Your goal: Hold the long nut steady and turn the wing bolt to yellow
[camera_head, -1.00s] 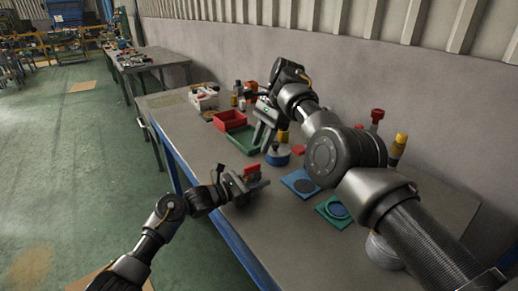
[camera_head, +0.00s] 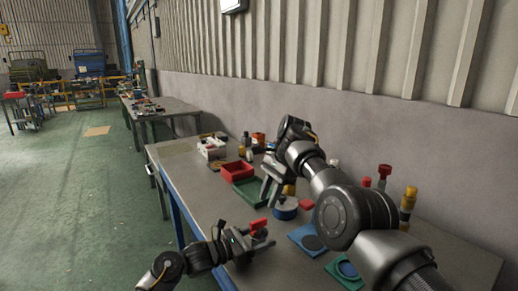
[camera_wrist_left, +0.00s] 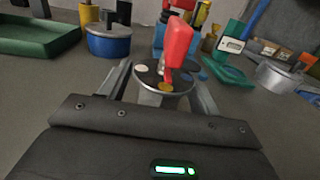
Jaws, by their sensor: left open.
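The red wing bolt (camera_wrist_left: 177,45) stands upright on a round grey disc (camera_wrist_left: 150,79) with white, yellow and blue dots in the left wrist view. The lower end of its red part appears close to the yellow dot (camera_wrist_left: 166,87); I cannot tell its exact pointing. A grey metal body (camera_wrist_left: 160,99), likely the long nut, shows below the disc. My left gripper (camera_head: 262,246) is open, its fingers on either side of this body. The wing bolt also shows in the head view (camera_head: 259,227). My right gripper (camera_head: 270,194) is farther back above the bench, fingers apart and apparently empty.
A red bin (camera_head: 236,173), a green tray (camera_head: 246,193) and a blue round container (camera_head: 285,211) stand behind. Blue (camera_head: 306,238) and green (camera_head: 343,272) pads lie to the right. Red- and yellow-topped items stand near the wall. My right arm crosses above the bench.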

